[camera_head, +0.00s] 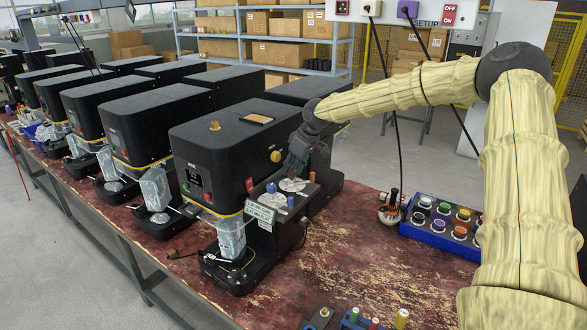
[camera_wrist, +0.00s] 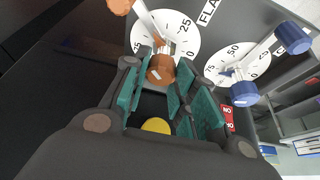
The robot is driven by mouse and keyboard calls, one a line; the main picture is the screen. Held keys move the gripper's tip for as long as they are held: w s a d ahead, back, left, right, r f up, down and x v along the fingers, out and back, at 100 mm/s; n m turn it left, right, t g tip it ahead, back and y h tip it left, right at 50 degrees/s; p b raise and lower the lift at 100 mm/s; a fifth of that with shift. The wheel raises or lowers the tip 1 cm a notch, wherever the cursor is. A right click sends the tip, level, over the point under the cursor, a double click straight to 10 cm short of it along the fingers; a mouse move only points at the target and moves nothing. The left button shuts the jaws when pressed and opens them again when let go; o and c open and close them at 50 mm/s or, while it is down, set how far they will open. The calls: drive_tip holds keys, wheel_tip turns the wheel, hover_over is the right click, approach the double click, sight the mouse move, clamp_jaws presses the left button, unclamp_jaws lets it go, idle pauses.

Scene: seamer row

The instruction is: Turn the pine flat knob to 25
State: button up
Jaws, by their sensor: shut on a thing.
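My gripper (camera_head: 297,160) reaches down to the dial panel (camera_head: 261,203) on the front machine. In the wrist view its teal fingers (camera_wrist: 158,80) are shut around an orange-brown knob (camera_wrist: 161,67). This knob stands over a white dial (camera_wrist: 183,38) marked with numbers including 0 and 25. A label beginning "FLA" (camera_wrist: 208,12) is beside the dial; the rest is cut off. The fingers and knob cover part of the dial, so I cannot tell its reading. In the head view the held knob is hidden behind my gripper.
A second white dial (camera_wrist: 232,62) with blue knobs (camera_wrist: 243,93) is close to the right of my fingers. A second orange-brown knob (camera_wrist: 120,5) is at the top. A blue tray of coloured jars (camera_head: 440,232) stands right on the worn red bench (camera_head: 330,265).

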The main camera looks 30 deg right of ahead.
drive_tip(key=shift+m+b, duration=0.4)
drive_tip(key=shift+b, duration=0.15)
drive_tip(key=m+h+b, duration=0.1)
drive_tip(key=m+b, duration=0.1)
drive_tip(key=m, duration=0.1)
drive_tip(key=shift+t+h+b, duration=0.3)
drive_tip(key=shift+b, duration=0.05)
drive_tip(key=m+h+b, duration=0.1)
drive_tip(key=m+b, duration=0.1)
drive_tip(key=m, duration=0.1)
drive_tip(key=shift+w+a+r, duration=0.1)
drive_tip(key=m+h+b, duration=0.1)
drive_tip(key=m, duration=0.2)
drive_tip(key=shift+a+b, duration=0.1)
drive_tip(key=shift+b, duration=0.2)
drive_tip(key=shift+w+r+m+g+h+b, duration=0.1)
drive_tip(key=shift+m+g+h+b, duration=0.35)
drive_tip(key=shift+m, duration=1.05)
drive_tip(key=shift+m+g+h, duration=0.25)
drive_tip(key=shift+m, duration=0.05)
drive_tip(key=o, duration=1)
drive_tip(key=shift+o, duration=0.2)
